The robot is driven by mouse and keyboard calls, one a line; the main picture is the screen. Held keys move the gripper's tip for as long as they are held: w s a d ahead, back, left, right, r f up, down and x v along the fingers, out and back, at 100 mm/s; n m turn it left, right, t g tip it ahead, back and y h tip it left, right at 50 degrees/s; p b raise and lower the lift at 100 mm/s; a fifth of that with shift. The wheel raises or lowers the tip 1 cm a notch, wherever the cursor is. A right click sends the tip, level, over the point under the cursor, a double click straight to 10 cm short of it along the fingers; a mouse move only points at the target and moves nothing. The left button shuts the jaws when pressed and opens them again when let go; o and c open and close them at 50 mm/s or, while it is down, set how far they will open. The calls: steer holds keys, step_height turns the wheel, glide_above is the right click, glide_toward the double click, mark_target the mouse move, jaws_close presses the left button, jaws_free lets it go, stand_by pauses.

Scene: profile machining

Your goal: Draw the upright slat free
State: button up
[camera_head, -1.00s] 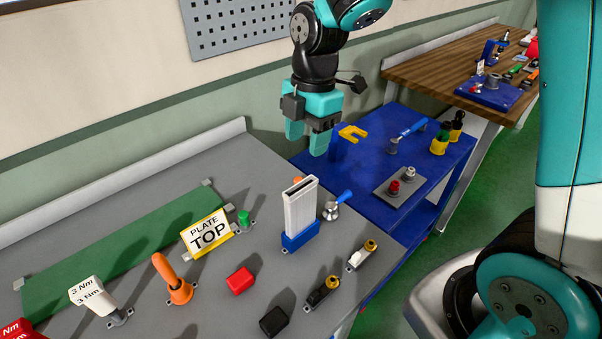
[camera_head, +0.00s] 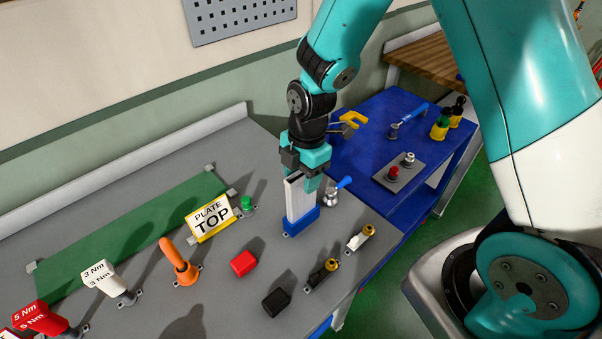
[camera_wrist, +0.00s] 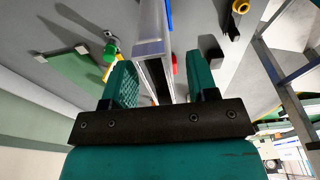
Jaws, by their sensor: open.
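The upright slat (camera_head: 294,200) is a tall, light grey-white piece standing in a blue base (camera_head: 301,222) on the grey bench. My gripper (camera_head: 308,178) is at the top of the slat, pointing down. In the wrist view my gripper (camera_wrist: 162,88) has its two teal fingers spread, with the slat (camera_wrist: 150,32) between them. There is a visible gap beside the right finger; contact at the left finger cannot be told. In the head view the fingers hide part of the slat's upper end.
A blue-handled tool (camera_head: 334,193) stands close to the right of the base. The yellow PLATE TOP sign (camera_head: 212,219), a green knob (camera_head: 247,203) and a red block (camera_head: 243,263) lie to the left. A blue table (camera_head: 350,165) adjoins behind on the right.

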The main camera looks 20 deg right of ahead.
jaws_close()
steer(key=shift+r, duration=0.1)
steer(key=shift+r, duration=0.1)
steer(key=shift+r+p, duration=1.2)
steer(key=shift+r, duration=0.25)
steer(key=shift+r+p, duration=1)
steer(key=shift+r, duration=0.25)
steer(key=shift+r+p, duration=1.55)
steer(key=shift+r, duration=0.45)
